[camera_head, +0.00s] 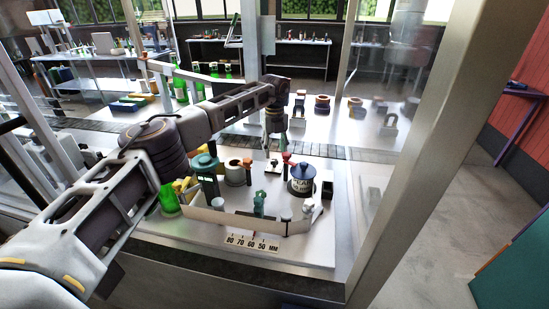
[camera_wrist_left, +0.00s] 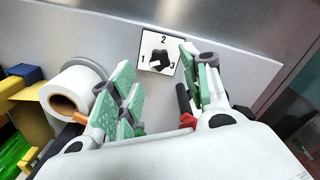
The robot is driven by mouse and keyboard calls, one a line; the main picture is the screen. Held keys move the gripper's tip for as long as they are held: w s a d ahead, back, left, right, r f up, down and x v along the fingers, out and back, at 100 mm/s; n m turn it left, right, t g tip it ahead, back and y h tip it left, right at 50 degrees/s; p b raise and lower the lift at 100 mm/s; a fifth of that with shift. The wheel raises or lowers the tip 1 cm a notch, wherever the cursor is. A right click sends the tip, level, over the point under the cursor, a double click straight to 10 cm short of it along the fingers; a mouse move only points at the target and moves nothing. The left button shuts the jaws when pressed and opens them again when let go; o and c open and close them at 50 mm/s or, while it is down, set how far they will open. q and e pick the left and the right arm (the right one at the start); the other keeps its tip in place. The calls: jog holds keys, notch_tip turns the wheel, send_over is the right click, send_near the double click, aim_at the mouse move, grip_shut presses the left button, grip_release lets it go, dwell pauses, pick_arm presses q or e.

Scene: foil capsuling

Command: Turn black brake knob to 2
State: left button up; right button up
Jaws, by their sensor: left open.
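The black brake knob (camera_wrist_left: 160,58) sits on a white square plate marked 1, 2 and 3, fixed to a light panel in the left wrist view. The 1 is at the left, the 2 at the top and the 3 at the right. I cannot tell clearly which number the knob points to. My left gripper (camera_wrist_left: 157,65) is open, with green-padded fingers on either side of the knob in the picture and nothing between them. Contact with the knob does not show.
A white roll (camera_wrist_left: 70,95) with an orange core lies left of the fingers in the wrist view. In the head view, a dark labelled pot (camera_head: 301,184), green bottles and small fixtures crowd the bench. A scale strip (camera_head: 252,243) lies at the front. A metal post (camera_head: 440,130) stands right.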

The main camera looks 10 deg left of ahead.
aim_at(274, 160)
pick_arm(q)
notch_tip(274, 160, down, 3)
jog(key=shift+f, duration=0.8)
pick_arm(e)
jog(key=shift+s+a+r, duration=0.1)
jog(key=shift+a+r, duration=0.15)
jog(key=shift+a, duration=0.15)
pick_arm(q)
jog(key=c, duration=1)
jog(key=shift+c, duration=0.2)
